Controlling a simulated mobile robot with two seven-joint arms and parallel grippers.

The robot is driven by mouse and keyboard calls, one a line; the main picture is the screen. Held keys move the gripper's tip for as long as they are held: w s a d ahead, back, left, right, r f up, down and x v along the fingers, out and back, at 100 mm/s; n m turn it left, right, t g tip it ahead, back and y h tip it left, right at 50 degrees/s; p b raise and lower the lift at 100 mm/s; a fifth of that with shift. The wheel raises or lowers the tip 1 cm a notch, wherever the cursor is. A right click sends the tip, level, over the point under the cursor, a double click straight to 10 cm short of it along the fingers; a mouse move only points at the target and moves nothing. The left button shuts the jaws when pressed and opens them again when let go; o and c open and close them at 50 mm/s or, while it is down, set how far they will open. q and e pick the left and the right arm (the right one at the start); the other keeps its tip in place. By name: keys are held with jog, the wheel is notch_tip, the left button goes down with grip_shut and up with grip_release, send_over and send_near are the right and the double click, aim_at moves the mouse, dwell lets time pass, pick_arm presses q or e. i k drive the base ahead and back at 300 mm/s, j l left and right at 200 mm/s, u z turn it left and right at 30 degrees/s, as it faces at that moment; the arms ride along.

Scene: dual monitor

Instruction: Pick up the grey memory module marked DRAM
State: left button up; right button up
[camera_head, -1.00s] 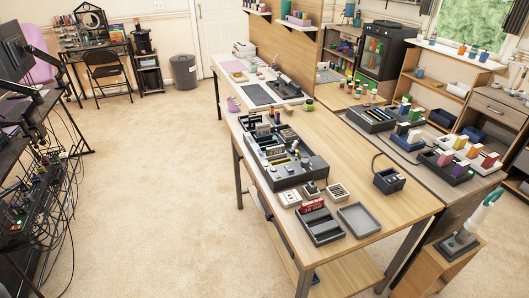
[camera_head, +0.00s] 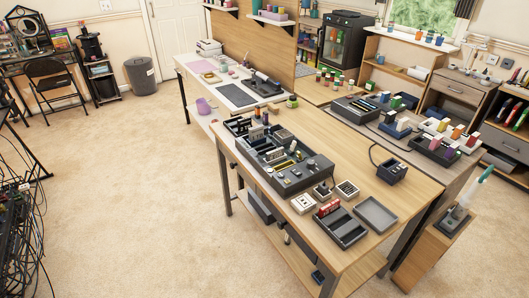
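Neither of my grippers is in view. The wooden workbench (camera_head: 410,188) stands right of centre. A long dark rack (camera_head: 290,182) on it holds several small modules in slots. In front of the rack lie a white block (camera_head: 303,203), a small dark block (camera_head: 322,190) and a pale block with dark marks (camera_head: 347,188). A dark two-part tray (camera_head: 346,231) has a red-and-white module (camera_head: 328,208) at its back left. The markings are too small to read, so I cannot tell which module is the DRAM one.
An empty grey tray (camera_head: 376,214) and a dark boxy device with a cable (camera_head: 391,171) sit on the bench. A side counter with colourful blocks (camera_head: 436,145) adjoins it at the right. Open carpet (camera_head: 140,190) lies to the left; a bin (camera_head: 140,75) stands farther back.

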aim_at(270, 155)
jog(key=i+j, duration=0.85)
jog(key=i, duration=0.25)
jog(key=z, duration=0.05)
